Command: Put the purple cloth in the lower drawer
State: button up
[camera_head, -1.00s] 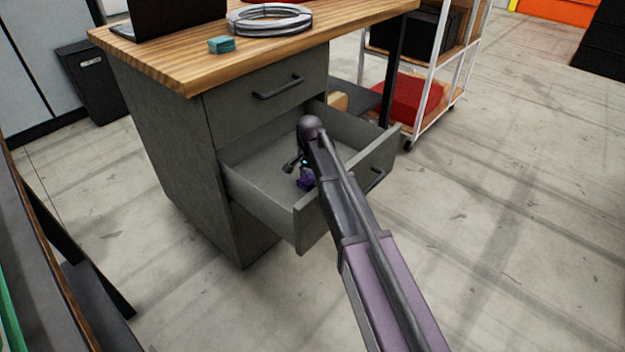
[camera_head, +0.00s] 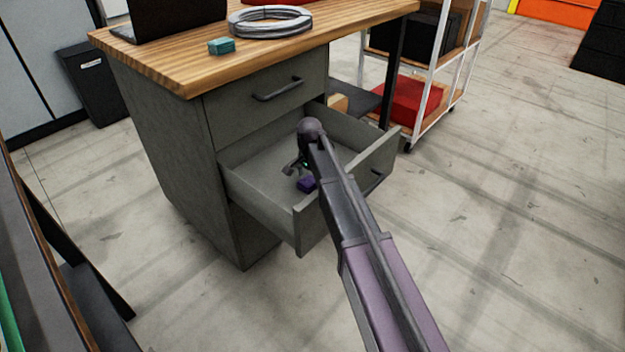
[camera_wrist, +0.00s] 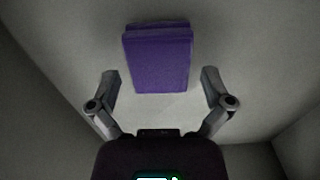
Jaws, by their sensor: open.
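The purple cloth (camera_head: 306,184) lies on the floor of the open lower drawer (camera_head: 258,192), partly hidden by my arm in the head view. In the wrist view the cloth (camera_wrist: 158,58) is a folded block just beyond my fingertips, with pale drawer floor around it. My gripper (camera_wrist: 160,85) is open and empty, its two fingers spread wide. In the head view my gripper (camera_head: 293,167) is inside the drawer opening, close to the cloth and apart from it.
The upper drawer (camera_head: 240,108) is shut. On the wooden desktop (camera_head: 180,62) are a teal block (camera_head: 221,46), a grey ring-shaped coil (camera_head: 270,22) and a dark laptop (camera_head: 175,15). A white-framed cart (camera_head: 437,65) stands behind. The floor at right is clear.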

aim_at(310, 179)
jog(key=shift+r, duration=0.15)
notch_tip(310, 179, up, 12)
jog(key=p, duration=1.2)
dwell(1.5)
